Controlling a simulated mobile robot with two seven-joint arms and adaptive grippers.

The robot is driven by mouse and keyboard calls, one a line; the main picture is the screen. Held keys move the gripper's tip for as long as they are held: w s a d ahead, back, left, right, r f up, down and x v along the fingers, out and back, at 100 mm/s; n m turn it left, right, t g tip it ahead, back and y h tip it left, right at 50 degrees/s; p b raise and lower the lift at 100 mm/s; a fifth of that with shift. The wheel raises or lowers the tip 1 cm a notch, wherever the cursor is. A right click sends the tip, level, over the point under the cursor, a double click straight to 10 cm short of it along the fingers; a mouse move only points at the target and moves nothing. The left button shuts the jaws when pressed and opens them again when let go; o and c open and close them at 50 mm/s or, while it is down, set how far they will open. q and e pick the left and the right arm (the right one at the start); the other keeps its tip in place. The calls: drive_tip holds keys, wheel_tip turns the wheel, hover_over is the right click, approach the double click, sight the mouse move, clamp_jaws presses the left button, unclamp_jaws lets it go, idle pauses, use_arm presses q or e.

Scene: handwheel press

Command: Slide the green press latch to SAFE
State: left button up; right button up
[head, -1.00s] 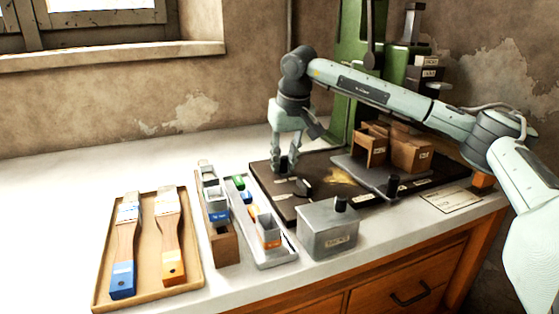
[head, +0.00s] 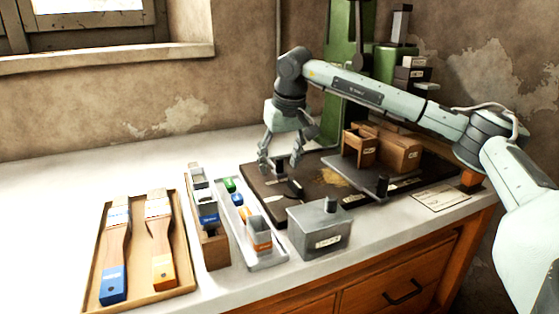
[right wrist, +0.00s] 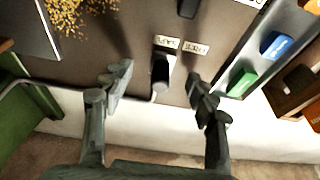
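The green press (head: 345,80) stands at the back of the bench on a dark base plate (head: 315,205). In the right wrist view its latch shows as a black upright knob (right wrist: 161,73), closest to the label (right wrist: 166,42) that seems to read SAFE. A second label (right wrist: 196,47), seemingly FREE, is to its right. My right gripper (head: 280,167) is low over the left part of the plate, fingers spread. In the right wrist view the open gripper (right wrist: 158,79) has one finger on each side of the knob, with gaps. My left gripper is out of view.
A grey metal box (head: 320,236) stands at the plate's front edge. Left of the plate are a grey tray (head: 266,262) with small blocks, a narrow wooden rack (head: 216,253) and a brush tray (head: 185,277). Wooden boxes (head: 400,153) stand right of my gripper.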

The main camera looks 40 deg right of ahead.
drive_tip(key=shift+o, duration=0.3)
drive_tip(key=shift+r, duration=0.1)
wheel_tip(320, 180, up, 5)
drive_tip(key=p, duration=0.5)
drive_tip(key=shift+r, duration=1.4)
